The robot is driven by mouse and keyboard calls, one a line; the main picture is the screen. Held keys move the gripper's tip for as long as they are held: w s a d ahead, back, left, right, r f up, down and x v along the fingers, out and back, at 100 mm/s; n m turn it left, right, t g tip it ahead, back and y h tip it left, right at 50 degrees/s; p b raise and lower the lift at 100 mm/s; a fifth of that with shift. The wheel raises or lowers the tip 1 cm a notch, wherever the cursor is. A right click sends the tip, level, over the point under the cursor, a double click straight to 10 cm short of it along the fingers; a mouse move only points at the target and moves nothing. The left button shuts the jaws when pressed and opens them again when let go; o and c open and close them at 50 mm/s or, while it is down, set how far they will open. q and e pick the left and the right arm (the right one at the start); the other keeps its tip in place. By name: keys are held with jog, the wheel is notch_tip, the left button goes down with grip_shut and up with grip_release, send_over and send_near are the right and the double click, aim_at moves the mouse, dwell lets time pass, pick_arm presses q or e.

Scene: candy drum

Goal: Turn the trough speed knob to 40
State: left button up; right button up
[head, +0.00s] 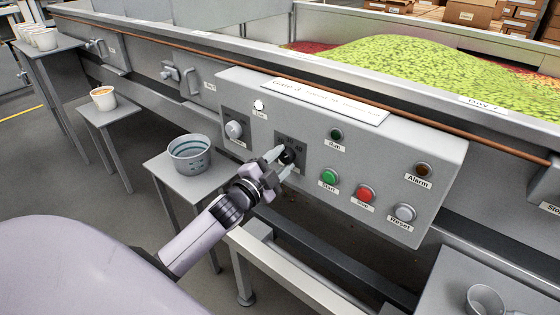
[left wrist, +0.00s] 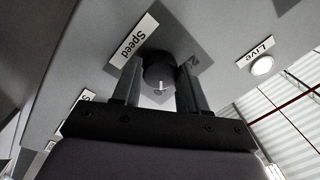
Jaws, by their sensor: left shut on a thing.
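The trough speed knob (head: 287,156) is a dark round knob on the grey control panel (head: 437,171), with a small scale plate around it. My left gripper (head: 281,161) reaches it from the front, one finger on either side, shut on it. In the left wrist view the dark knob (left wrist: 159,72) sits between the two fingers of the left gripper (left wrist: 160,88), beside a label reading "Speed" (left wrist: 133,42). The knob's pointer and its exact setting cannot be read. My right gripper is not in view.
To the right of the knob are a green start button (head: 329,177), a red stop button (head: 365,194) and a grey reset button (head: 404,212). A grey knob (head: 234,129) and a white live lamp (head: 259,105) lie to the left. A metal bucket (head: 190,155) stands on a stand nearby.

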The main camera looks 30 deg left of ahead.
pick_arm(q)
jog(key=o, duration=1.1)
jog(key=shift+c, duration=0.2)
jog(key=shift+s, duration=0.1)
jog(key=s, duration=0.7)
jog(key=shift+f+p, duration=0.2)
jog(key=shift+p, duration=0.1)
jog(key=shift+a, duration=0.1)
